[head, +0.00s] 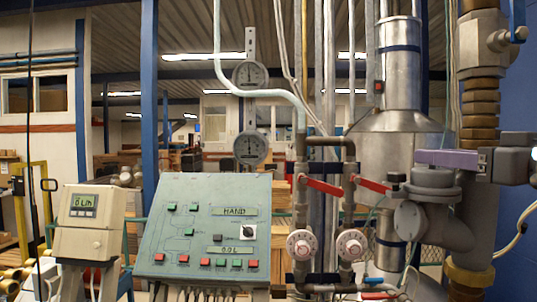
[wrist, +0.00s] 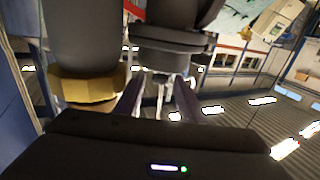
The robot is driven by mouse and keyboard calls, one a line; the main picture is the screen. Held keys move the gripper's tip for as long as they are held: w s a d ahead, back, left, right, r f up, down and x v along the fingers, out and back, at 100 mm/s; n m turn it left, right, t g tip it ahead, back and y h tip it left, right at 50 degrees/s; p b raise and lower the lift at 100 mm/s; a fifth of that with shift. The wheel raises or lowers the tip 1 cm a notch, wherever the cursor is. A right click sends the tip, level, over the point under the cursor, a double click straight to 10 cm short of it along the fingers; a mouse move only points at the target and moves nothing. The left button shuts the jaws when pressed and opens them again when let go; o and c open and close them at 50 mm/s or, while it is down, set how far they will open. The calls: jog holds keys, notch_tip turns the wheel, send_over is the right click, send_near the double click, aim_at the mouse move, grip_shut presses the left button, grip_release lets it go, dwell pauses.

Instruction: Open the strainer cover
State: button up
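The grey strainer (head: 447,228) sits on the right pipe run above a brass hex nut. A dark grey round cover (head: 432,180) lies on its top, with a smaller raised part in the middle. In the wrist view, the cover (wrist: 172,38) shows upside down at the top centre. My gripper (head: 417,157) comes in from the right, level, just above the cover's rim. In the wrist view, its two purple fingers (wrist: 160,80) stand apart, pointing towards the cover's raised part between them. I cannot tell whether they touch it.
The brass hex nut (wrist: 92,86) and thick pipe are close on the left in the wrist view. Red-handled valves (head: 321,186) and a steel tank (head: 385,150) stand left of the strainer. A green control panel (head: 203,232) stands further left.

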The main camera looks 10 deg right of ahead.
jog(key=shift+c, duration=0.4)
grip_shut()
